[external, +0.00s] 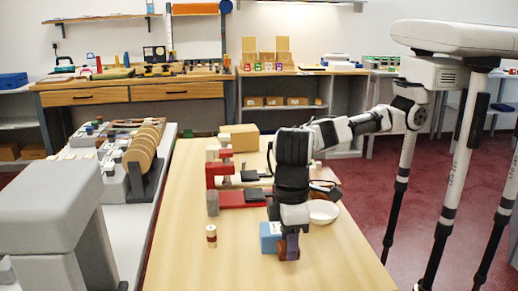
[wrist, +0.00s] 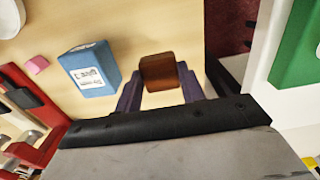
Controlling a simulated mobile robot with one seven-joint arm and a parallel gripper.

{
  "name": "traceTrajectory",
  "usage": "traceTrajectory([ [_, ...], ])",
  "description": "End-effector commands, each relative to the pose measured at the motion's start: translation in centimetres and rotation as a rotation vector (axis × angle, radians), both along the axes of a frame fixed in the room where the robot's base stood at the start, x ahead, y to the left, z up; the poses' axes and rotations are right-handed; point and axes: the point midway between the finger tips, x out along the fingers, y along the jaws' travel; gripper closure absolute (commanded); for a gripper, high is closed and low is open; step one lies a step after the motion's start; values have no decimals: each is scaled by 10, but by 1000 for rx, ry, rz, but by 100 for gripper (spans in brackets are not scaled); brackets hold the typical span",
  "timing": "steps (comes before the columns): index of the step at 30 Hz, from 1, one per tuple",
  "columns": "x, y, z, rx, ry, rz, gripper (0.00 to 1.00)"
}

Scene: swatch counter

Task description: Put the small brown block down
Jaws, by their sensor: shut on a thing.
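The small brown block (wrist: 159,72) shows in the wrist view between the two purple-grey fingers of my gripper (wrist: 158,90). The fingers are shut on it. In the external view my gripper (external: 288,246) points down over the front right part of the wooden table (external: 190,262), and a brown patch of the block (external: 292,247) shows at the fingers. I cannot tell whether the block touches the table.
A blue box (wrist: 88,68) with a white label stands close beside my gripper. A pink block (wrist: 37,65) and a white bowl (external: 322,212) are nearby. The table's front left is clear.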

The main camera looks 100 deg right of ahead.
Motion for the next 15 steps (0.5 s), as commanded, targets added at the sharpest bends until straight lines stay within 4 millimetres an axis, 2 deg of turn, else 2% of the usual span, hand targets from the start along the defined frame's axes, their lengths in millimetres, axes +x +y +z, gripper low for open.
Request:
traceTrajectory([
  [3,0,0,-16,-1,1,-1,83],
  [10,0,0,-33,0,0,-1,83],
  [15,0,0,-59,-1,2,0,83],
])
